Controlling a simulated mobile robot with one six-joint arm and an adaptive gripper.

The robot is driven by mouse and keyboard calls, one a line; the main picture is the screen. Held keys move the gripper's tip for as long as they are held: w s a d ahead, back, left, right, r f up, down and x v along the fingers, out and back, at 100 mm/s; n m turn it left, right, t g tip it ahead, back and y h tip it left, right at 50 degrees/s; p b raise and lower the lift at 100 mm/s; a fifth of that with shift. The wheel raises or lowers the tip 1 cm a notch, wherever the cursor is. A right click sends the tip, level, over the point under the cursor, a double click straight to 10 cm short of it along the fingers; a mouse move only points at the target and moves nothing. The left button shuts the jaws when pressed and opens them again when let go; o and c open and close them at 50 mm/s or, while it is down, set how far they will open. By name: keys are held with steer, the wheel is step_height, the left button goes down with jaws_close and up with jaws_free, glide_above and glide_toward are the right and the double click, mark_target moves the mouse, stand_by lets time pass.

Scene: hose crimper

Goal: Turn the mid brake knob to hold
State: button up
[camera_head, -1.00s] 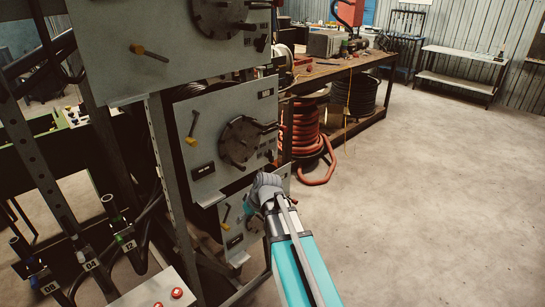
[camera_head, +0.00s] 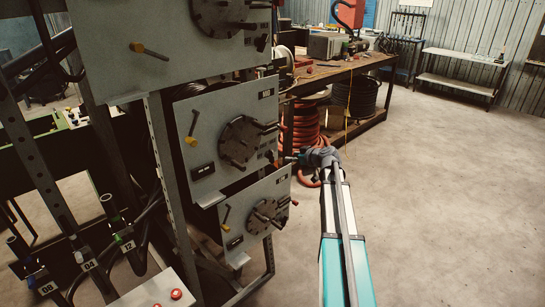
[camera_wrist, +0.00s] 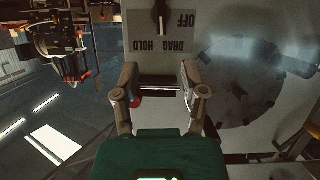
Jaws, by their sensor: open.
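The mid brake knob (camera_wrist: 160,16) is a small black knob at the top of the wrist view, partly cut off by the frame edge. In the head view the knob (camera_head: 269,156) is a small dark spot at the lower right of the middle panel (camera_head: 210,118). My gripper (camera_wrist: 158,75) is open, its fingers apart and empty, below the knob in the wrist view. In the head view, my gripper (camera_head: 292,158) is just right of that panel's edge.
A dark disc with projecting handles (camera_head: 239,143) is beside the knob on the middle panel. The lower panel (camera_head: 245,205) has a similar disc and a yellow-tipped lever. A wooden bench (camera_head: 340,68) with red hose under it stands behind. The floor at right is clear.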

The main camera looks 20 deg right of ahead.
mark_target(272, 155)
steer(key=shift+w+a, duration=0.1)
steer(key=b+x, duration=0.5)
steer(key=x, duration=0.8)
steer(key=shift+w+f, duration=0.2)
steer(key=shift+w, duration=0.05)
steer(key=shift+c, duration=0.3)
jaws_close()
steer(key=shift+m, duration=0.3)
steer(key=shift+m+g+y+b, duration=0.3)
steer(key=shift+m+y, duration=0.5)
steer(key=shift+m, duration=0.1)
steer(key=shift+m+y+b, duration=0.35)
steer(key=shift+m+y, duration=0.45)
steer(key=shift+m, duration=0.2)
